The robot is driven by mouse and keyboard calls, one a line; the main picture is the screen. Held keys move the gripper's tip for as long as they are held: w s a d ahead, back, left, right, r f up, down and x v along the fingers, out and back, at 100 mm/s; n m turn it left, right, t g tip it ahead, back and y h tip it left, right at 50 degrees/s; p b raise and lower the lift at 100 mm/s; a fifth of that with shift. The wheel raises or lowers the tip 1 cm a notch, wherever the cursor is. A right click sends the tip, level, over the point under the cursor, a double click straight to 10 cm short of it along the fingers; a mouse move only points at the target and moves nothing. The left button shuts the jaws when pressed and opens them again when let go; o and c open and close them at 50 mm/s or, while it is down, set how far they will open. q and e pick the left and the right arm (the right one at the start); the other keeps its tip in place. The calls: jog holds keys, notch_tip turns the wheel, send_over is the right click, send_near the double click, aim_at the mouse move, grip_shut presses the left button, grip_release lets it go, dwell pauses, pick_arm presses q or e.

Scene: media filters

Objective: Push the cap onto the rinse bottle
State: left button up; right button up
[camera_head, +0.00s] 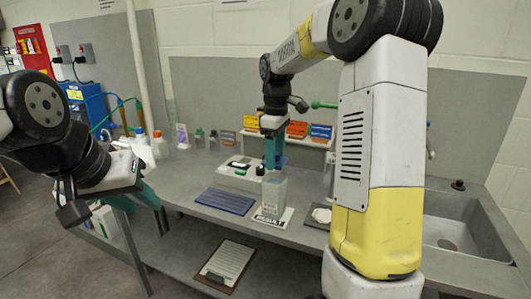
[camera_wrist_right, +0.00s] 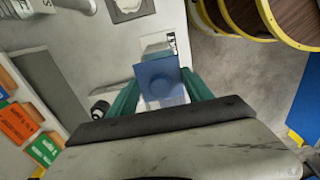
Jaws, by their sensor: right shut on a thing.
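The rinse bottle (camera_head: 274,194), a clear square-sided bottle, stands upright on a white labelled mat (camera_head: 287,216) near the front edge of the bench. My right gripper (camera_head: 274,158) is above and slightly behind it in the head view, shut on the blue cap (camera_head: 281,161). In the right wrist view the blue cap (camera_wrist_right: 158,78) sits between the two green fingers. It partly hides a pale, clear shape beyond it. The cap appears apart from the bottle. My left gripper (camera_head: 145,198) hangs at the left, off the bench front, with nothing visible in it; its finger gap is unclear.
A white device (camera_head: 240,178) and a blue ribbed mat (camera_head: 225,201) lie left of the bottle. Small bottles (camera_head: 158,146) stand further left. A rack of coloured boxes (camera_head: 297,130) stands behind. A sink (camera_head: 455,225) is at right, and a clipboard (camera_head: 226,262) lies on the lower shelf.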

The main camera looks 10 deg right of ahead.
jog(key=shift+f, duration=1.8)
jog(key=shift+f, duration=0.6)
jog(key=o, duration=1.6)
jog(key=shift+f, duration=0.1)
jog(key=shift+r, duration=3.05)
